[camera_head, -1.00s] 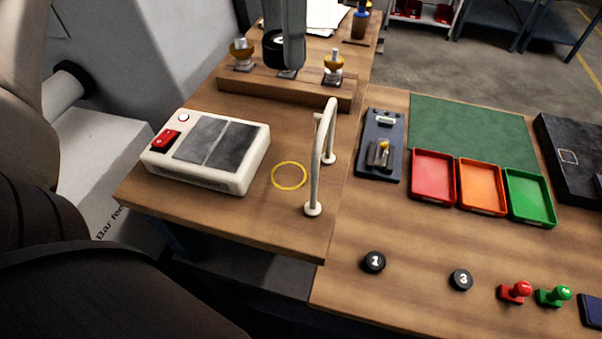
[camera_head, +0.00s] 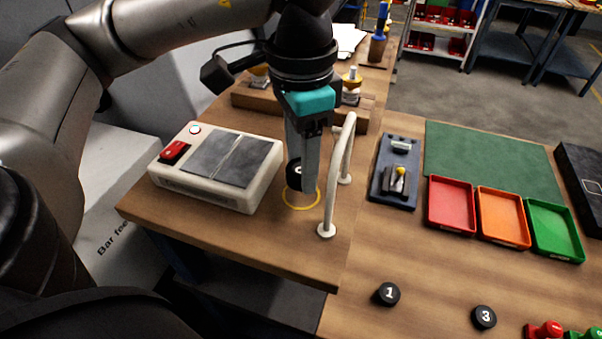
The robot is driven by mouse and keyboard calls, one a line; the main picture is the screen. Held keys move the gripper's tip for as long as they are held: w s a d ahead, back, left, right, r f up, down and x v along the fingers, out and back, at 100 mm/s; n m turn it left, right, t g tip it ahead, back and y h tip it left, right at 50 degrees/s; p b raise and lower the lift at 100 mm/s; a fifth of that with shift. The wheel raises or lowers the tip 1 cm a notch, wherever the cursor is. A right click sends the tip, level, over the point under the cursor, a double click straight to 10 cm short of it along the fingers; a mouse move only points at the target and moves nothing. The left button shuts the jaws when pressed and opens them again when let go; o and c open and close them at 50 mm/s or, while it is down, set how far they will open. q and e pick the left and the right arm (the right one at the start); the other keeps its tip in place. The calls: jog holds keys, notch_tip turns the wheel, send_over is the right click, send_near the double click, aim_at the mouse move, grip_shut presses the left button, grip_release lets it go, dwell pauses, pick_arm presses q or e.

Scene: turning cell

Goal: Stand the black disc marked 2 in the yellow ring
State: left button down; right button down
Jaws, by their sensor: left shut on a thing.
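My left gripper (camera_head: 305,180) comes down from above and points at the table, shut on a black disc (camera_head: 293,175). The disc is partly hidden by a finger, and only part of its white mark shows, so I cannot read the number. The yellow ring (camera_head: 302,209) lies flat on the wooden table directly below the fingertips. The disc is over or at the back left part of the ring; I cannot tell whether it touches the table. My right gripper is not in view.
A white curved handle (camera_head: 338,180) stands close to the right of the gripper. A white box with grey pads (camera_head: 215,185) is on the left. A wooden rack (camera_head: 262,100) stands behind. Discs 1 (camera_head: 388,294) and 3 (camera_head: 484,317) lie on the front right table.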

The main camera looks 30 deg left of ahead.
pick_arm(q)
notch_tip(320, 180, down, 3)
dwell(0.3)
jog(key=shift+f+b, duration=0.2)
jog(key=shift+b, duration=0.1)
jog(key=shift+c, duration=1.3)
grip_release()
jog(key=shift+r, duration=0.15)
jog(key=shift+r+p, duration=0.2)
jog(key=shift+p, duration=0.25)
notch_tip(320, 180, up, 10)
jog(key=shift+r, duration=0.15)
jog(key=shift+r+p, duration=0.35)
jog(key=shift+r, duration=0.4)
